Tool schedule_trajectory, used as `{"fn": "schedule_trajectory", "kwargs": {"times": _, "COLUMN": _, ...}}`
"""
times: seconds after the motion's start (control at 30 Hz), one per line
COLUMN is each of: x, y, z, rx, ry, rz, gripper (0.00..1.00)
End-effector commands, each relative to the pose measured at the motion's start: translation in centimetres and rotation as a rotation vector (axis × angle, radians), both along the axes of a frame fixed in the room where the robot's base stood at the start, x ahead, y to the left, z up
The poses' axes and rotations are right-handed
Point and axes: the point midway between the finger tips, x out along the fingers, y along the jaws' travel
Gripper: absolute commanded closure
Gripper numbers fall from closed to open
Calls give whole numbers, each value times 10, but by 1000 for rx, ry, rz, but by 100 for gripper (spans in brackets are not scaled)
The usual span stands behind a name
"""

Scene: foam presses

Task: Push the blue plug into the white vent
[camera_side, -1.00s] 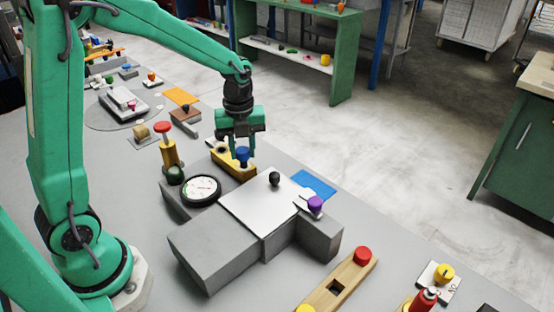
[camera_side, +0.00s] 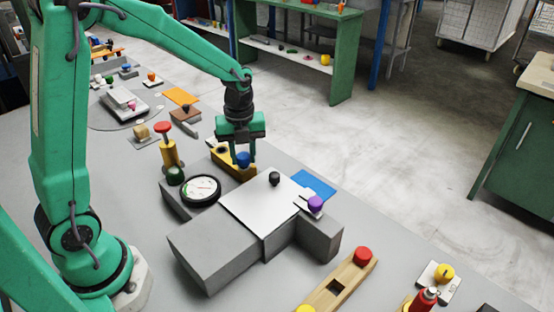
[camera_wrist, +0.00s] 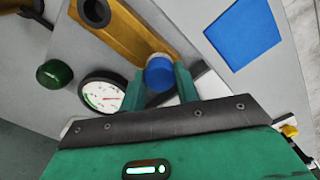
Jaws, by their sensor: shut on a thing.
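The blue plug (camera_side: 243,159) is a short round cap between the fingertips of my gripper (camera_side: 242,160). In the wrist view the blue plug (camera_wrist: 159,75) sits between the two green fingers, with a pale rim on its far side. My gripper (camera_wrist: 160,85) is shut on it, pointing down, by the near end of a yellow block (camera_side: 222,158). The plug's lower end is hidden, so I cannot tell whether it touches the block. I cannot clearly pick out the white vent; a pale ring or edge shows beside the plug in the wrist view.
A round gauge (camera_side: 201,190), a dark green knob (camera_side: 175,175) and a grey block with a white plate (camera_side: 262,205) and black knob (camera_side: 274,178) stand close by. A blue flat square (camera_side: 314,186) and purple knob (camera_side: 315,203) lie to the right.

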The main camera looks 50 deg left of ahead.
Motion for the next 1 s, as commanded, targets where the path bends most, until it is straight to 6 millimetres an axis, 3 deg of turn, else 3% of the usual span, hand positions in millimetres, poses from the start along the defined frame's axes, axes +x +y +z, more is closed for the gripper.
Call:
{"fn": "schedule_trajectory", "kwargs": {"times": 0.53, "x": 0, "y": 0, "z": -10, "rx": 1, "ry": 1, "rz": 0, "gripper": 91}}
{"fn": "schedule_trajectory", "kwargs": {"times": 0.57, "x": 0, "y": 0, "z": -10, "rx": 0, "ry": 0, "rz": 0, "gripper": 67}}
{"fn": "schedule_trajectory", "kwargs": {"times": 0.7, "x": 0, "y": 0, "z": -10, "rx": 0, "ry": 0, "rz": 0, "gripper": 43}}
{"fn": "schedule_trajectory", "kwargs": {"times": 1.0, "x": 0, "y": 0, "z": -9, "rx": 0, "ry": 0, "rz": 0, "gripper": 43}}
